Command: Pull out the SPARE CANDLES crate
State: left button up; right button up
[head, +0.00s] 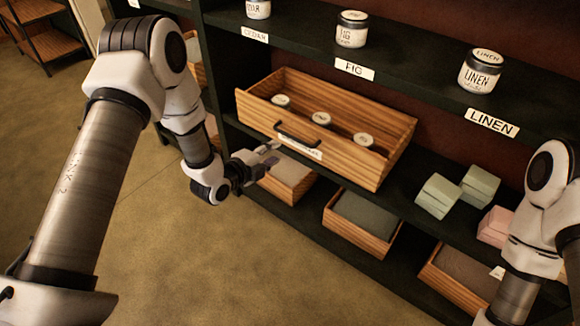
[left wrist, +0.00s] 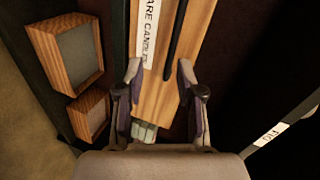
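The SPARE CANDLES crate (head: 358,171) is a wooden box on the middle shelf, with several lidded jars inside. Its front has a black bar handle (head: 297,137) and a white label (head: 300,147). In the left wrist view, the label (left wrist: 149,38) reads "ARE CANDLES", its start cut off, beside the handle (left wrist: 176,40). My left gripper (head: 268,155) is just in front of the crate's front, near the handle. Its fingers (left wrist: 161,72) are spread apart, with the handle's near end showing between them, by the right fingertip. Contact cannot be told. My right gripper is out of view.
Jars marked FIG (head: 352,30) and LINEN (head: 480,72) stand on the shelf above. Green boxes (head: 438,196) and a pink box (head: 494,227) sit right of the crate. Smaller wooden crates (head: 361,240) stand below. The floor in front is clear.

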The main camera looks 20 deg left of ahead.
aim_at(290, 136)
pick_arm(q)
jog(key=shift+m+t+h, duration=0.4)
jog(key=shift+m+t, duration=0.1)
jog(key=shift+m, duration=0.2)
jog(key=b+x, duration=0.1)
jog(key=x, duration=0.5)
jog(key=a+r+b+x, duration=0.1)
jog(key=x, duration=0.2)
jog(key=shift+w+b, duration=0.3)
jog(key=shift+w, duration=0.25)
grip_shut()
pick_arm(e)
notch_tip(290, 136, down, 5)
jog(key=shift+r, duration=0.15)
